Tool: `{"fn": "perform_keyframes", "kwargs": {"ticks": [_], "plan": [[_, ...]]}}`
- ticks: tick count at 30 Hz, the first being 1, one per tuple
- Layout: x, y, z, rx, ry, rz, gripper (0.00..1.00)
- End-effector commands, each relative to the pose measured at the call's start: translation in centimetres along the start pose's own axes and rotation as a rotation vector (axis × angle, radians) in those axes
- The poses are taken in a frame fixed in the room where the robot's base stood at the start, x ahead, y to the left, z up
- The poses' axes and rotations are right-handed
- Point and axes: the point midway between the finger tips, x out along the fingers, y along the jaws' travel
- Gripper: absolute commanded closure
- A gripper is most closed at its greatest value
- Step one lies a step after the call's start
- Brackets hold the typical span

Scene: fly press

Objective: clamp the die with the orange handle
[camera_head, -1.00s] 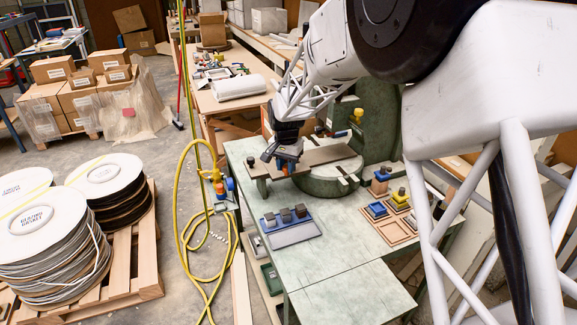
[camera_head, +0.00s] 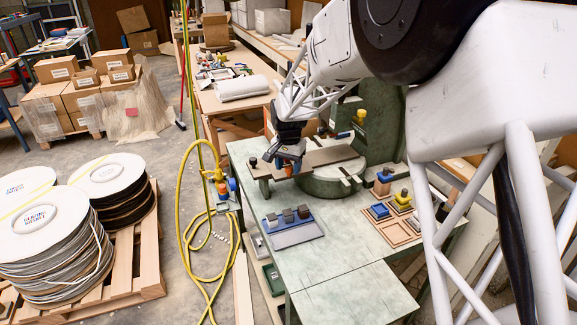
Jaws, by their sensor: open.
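The green fly press (camera_head: 382,125) stands at the back of the green bench, with a dark flat bar (camera_head: 330,157) across its round base. A small orange part (camera_head: 289,171), which looks like the orange handle, shows at the left part of this bar. My gripper (camera_head: 285,163) is open right at it, pointing down, with its fingers partly covering the orange part. I cannot tell whether the fingers touch it. The die under the press is hidden or too small to make out.
A blue tray with grey blocks (camera_head: 288,216) lies at the bench front. A wooden tray (camera_head: 396,232) with blue and yellow blocks is to the right. The bench front (camera_head: 340,270) is clear. A yellow hose (camera_head: 182,230) hangs at the left.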

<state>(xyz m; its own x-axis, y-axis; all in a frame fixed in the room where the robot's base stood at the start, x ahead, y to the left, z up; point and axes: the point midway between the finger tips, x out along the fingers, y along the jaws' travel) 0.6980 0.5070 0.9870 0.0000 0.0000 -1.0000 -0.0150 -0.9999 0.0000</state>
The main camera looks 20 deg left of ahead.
Motion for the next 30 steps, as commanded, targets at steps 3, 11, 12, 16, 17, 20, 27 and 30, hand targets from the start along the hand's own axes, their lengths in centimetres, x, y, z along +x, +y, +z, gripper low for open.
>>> {"fn": "perform_keyframes", "kwargs": {"ticks": [3,11,12,16,17,20,27,30], "plan": [[-0.7,0.0,0.0,0.0,0.002,-0.001,0.47],[-3.6,0.0,-0.1,0.0,0.003,-0.002,0.47],[-4.1,0.0,0.0,0.0,0.003,-0.002,0.47],[-5.7,0.0,0.0,0.0,0.002,-0.002,0.47],[-6.0,0.0,0.0,0.0,0.002,-0.001,0.47],[-6.8,0.0,0.0,0.0,0.001,0.0,0.47],[-7.7,0.0,0.0,0.0,0.001,-0.001,0.47],[-7.7,0.0,0.0,0.0,0.001,-0.001,0.47]]}}
